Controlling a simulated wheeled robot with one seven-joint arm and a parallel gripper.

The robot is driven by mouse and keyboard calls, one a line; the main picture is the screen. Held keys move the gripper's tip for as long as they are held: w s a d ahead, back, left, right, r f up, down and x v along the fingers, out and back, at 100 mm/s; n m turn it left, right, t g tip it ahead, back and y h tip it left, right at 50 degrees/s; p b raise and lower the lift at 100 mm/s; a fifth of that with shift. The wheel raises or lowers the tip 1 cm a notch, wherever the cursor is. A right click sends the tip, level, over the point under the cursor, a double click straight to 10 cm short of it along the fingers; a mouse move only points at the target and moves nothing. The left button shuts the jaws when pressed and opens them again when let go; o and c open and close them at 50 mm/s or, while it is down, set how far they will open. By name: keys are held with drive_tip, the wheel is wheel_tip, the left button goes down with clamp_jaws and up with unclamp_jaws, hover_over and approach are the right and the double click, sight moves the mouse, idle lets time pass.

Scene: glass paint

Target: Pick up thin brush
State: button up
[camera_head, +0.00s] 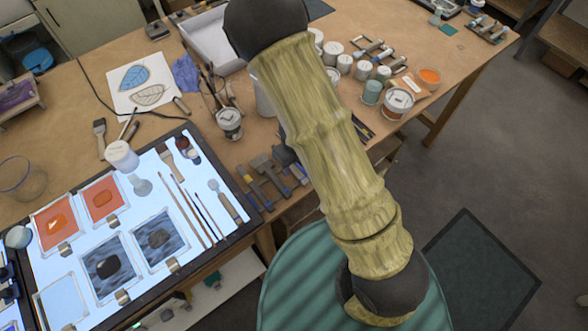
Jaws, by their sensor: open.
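Several slim brushes lie side by side on the lit white panel (140,300) at the left. Two have long reddish-brown handles, one on the left (187,220) and one beside it (193,212). A thinner, darker brush (209,214) lies just to their right. I cannot tell for certain which one is the thin brush. A wider flat brush (173,163) lies above them. My arm crosses the middle of the view, from the lower right up to a dark joint at the top edge. My gripper is not in view.
Metal clamps (268,175) lie between the panel and my arm. A brush jar (228,123), white tray (207,40) and paint pots (397,103) stand farther back. A green stool (290,280) is below.

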sight(295, 169)
wheel_tip(295, 169, down, 2)
drive_tip(key=shift+f, duration=0.1)
idle(0.4)
clamp_jaws()
drive_tip(key=shift+r, duration=0.2)
wheel_tip(295, 169, up, 10)
drive_tip(key=p, duration=0.2)
drive_tip(key=shift+f, duration=0.1)
idle(0.5)
